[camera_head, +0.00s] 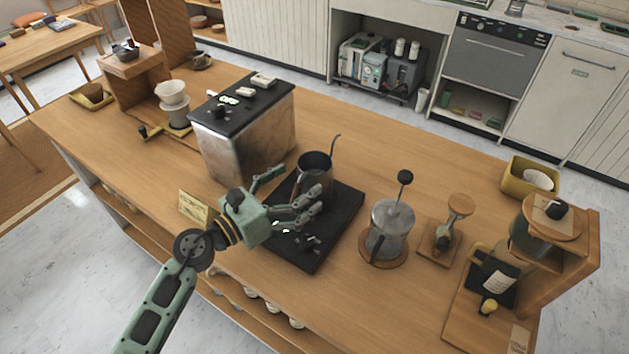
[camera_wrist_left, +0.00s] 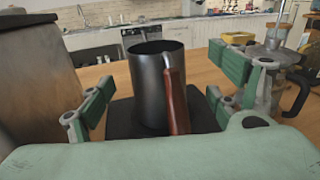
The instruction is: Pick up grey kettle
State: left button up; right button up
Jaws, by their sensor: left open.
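The grey kettle (camera_head: 315,170) is a dark grey, open-topped pot with a thin curved spout. It stands upright on a black square hot plate (camera_head: 345,205). My left gripper (camera_head: 292,190) is open at the near side of the kettle in the head view. In the left wrist view the kettle (camera_wrist_left: 155,85) stands ahead between the two spread fingers, its brown wooden handle (camera_wrist_left: 176,100) facing the gripper. The fingers look apart from the kettle's body. My right gripper is not in view.
A metal box machine (camera_head: 245,135) stands close left of the hot plate. A French press (camera_head: 388,232) stands to its right, with a wooden stand (camera_head: 442,240) and a grinder (camera_head: 545,225) beyond. A small card (camera_head: 194,207) is near the front edge. Counter behind the kettle is clear.

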aim_at(312, 171)
pick_arm(q)
jog(key=shift+w+d+r+p, duration=0.25)
jog(key=shift+w+d+p, duration=0.2)
jog(key=shift+w+d, duration=0.45)
jog(key=shift+x, duration=1.15)
jog(key=shift+w+f, duration=0.2)
jog(key=shift+w, duration=0.1)
jog(key=c, duration=1.8)
jog(key=shift+o, duration=0.2)
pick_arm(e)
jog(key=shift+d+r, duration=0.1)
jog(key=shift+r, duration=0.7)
